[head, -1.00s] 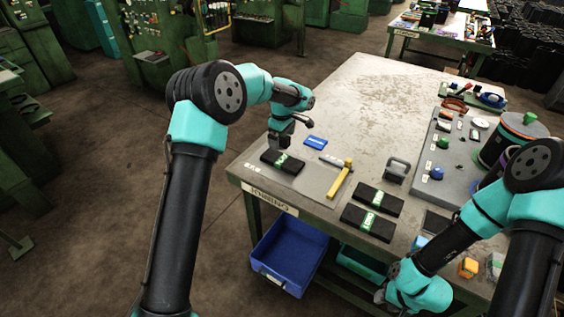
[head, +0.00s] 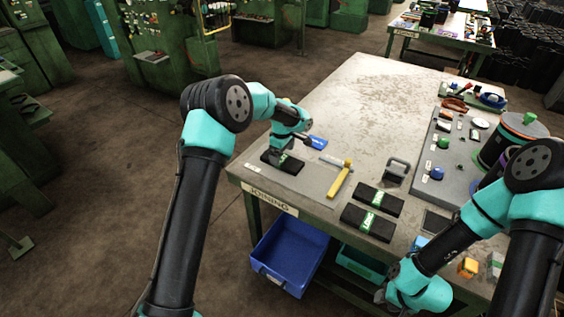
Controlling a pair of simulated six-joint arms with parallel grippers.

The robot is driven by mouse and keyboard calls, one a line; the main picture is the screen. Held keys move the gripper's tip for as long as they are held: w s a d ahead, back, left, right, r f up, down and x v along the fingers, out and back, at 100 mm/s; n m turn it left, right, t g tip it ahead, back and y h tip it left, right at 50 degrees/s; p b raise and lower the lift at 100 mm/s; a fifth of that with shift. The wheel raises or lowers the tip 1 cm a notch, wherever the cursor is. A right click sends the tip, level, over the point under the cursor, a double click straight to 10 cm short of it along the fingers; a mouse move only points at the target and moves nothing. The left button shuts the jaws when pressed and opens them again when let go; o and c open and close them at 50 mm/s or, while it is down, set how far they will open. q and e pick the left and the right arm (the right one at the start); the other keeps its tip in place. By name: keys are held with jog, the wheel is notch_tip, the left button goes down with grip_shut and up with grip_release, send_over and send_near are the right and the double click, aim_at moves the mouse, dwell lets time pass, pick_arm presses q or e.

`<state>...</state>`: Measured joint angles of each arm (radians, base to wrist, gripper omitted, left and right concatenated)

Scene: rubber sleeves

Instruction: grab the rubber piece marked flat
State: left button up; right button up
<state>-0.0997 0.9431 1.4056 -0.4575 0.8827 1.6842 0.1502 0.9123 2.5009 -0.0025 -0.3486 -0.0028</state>
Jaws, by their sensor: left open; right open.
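A black rubber piece with a green label (head: 292,168) lies on the grey mat at the left corner of the table. My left gripper (head: 277,157) is open and points down right at this piece, covering part of it; I cannot tell whether they touch. Two more black pieces with green labels lie to the right, a farther one (head: 390,204) and a nearer one (head: 356,218). The writing on all the labels is too small to read. My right gripper (head: 382,297) is open, low by the table's front edge, away from the pieces.
The table (head: 350,100) has a wide bare area at the back. A yellow-handled tool (head: 341,180) and a blue object (head: 318,143) lie near the left piece. A grey handled block (head: 397,169) stands right of them. A blue bin (head: 290,255) sits below the front edge.

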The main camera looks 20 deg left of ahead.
aim_at(282, 159)
pick_arm(q)
notch_tip(282, 159, down, 3)
jog(key=shift+f, duration=0.15)
dwell(0.4)
jog(key=c, duration=1)
jog(key=shift+w, duration=0.1)
jog(key=shift+r, duration=0.55)
notch_tip(282, 159, up, 3)
jog(key=shift+f, duration=0.15)
jog(key=s+d, duration=0.1)
jog(key=s, duration=0.4)
jog(key=s+d+r, duration=0.1)
jog(key=s+d, duration=0.1)
jog(key=s, duration=0.3)
jog(key=s+d, duration=0.1)
jog(key=s, duration=0.4)
jog(key=shift+s+d+r, duration=0.15)
jog(key=shift+s+d, duration=0.05)
jog(key=shift+s, duration=0.05)
